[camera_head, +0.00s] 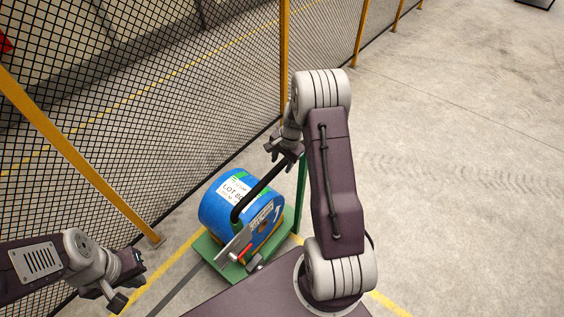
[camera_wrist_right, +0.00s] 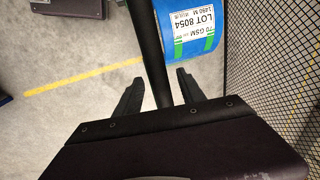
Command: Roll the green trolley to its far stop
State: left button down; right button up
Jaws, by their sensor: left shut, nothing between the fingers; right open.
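The green trolley (camera_head: 206,247) stands low on the floor beside the fence, carrying a blue roll (camera_head: 213,209) with a white LOT label. A black bent handle (camera_head: 262,184) rises from the trolley's near side towards my right gripper (camera_head: 285,151). In the right wrist view the handle (camera_wrist_right: 160,60) runs between the fingers of my right gripper (camera_wrist_right: 160,92), which are open on either side of it. Whether they touch it I cannot tell. The blue roll (camera_wrist_right: 196,25) shows behind. My left gripper (camera_head: 128,284) is shut and empty, left of the trolley. The trolley's wheels are hidden.
A black mesh fence (camera_head: 150,110) with yellow posts runs along the left and behind the trolley. A dark strip (camera_head: 182,287) and yellow lines lie on the floor by the trolley. A small red-tipped lever (camera_head: 244,251) sits on its near side. Open concrete floor (camera_head: 450,170) lies right.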

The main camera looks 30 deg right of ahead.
notch_tip(320, 180, up, 9)
jog(key=s+b, duration=0.1)
jog(key=b, duration=0.1)
jog(key=shift+s+d, duration=0.3)
jog(key=shift+s, duration=0.05)
